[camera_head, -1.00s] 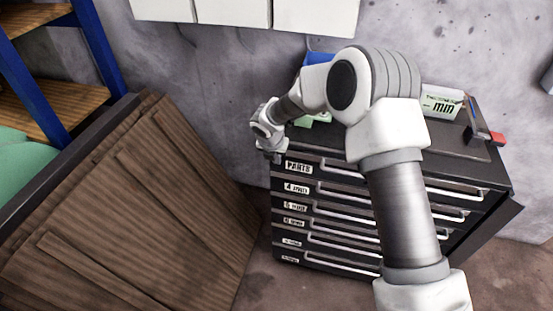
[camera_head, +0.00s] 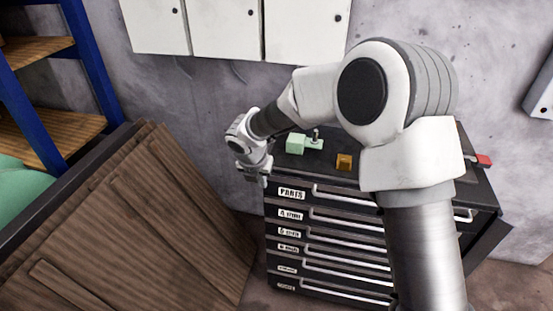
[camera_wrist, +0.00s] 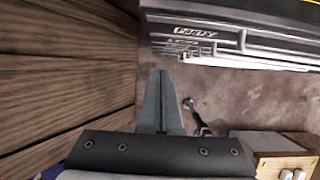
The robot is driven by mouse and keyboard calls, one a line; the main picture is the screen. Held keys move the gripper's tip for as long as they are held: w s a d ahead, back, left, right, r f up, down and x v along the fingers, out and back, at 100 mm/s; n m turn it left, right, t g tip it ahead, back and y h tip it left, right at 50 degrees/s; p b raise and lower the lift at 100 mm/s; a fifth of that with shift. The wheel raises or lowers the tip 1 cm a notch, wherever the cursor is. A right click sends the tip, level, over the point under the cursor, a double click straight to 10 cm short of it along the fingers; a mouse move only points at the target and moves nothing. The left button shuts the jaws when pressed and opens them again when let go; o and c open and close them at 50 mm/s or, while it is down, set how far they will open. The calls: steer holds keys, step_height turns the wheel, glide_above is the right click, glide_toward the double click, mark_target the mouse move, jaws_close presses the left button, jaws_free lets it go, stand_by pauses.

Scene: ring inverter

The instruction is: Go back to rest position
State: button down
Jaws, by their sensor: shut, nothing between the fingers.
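My gripper (camera_head: 252,176) hangs at the left front corner of the black drawer cabinet (camera_head: 327,229) in the head view. In the wrist view my gripper (camera_wrist: 160,98) points down past the cabinet front, with its fingers together and nothing between them. The floor (camera_wrist: 245,90) lies below the fingers. My arm covers much of the cabinet top and its right side in the head view.
A green block (camera_head: 295,143) and a small orange box (camera_head: 344,162) stand on the cabinet top, with a red item (camera_head: 484,160) at its right. Brown wooden boards (camera_head: 150,215) lean close on the left. A blue-framed shelf (camera_head: 90,70) stands behind them. White wall cabinets (camera_head: 305,30) hang above.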

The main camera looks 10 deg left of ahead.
steer(key=s+d+r+m+h, duration=0.1)
steer(key=s+d+r+m, duration=0.2)
steer(key=d+r+m, duration=0.6)
steer(key=s+d+r+m+h, duration=0.1)
steer(key=s+d+r+m, duration=0.2)
steer(key=d+r+m, duration=0.7)
steer(key=s+d+r+m+y, duration=0.1)
steer(key=s+d+m, duration=0.6)
steer(key=s+m, duration=0.1)
steer(key=s+d+r+m+t+y, duration=0.1)
steer(key=s+d+m, duration=0.6)
steer(key=s+m, duration=0.2)
steer(key=shift+s, duration=1.2)
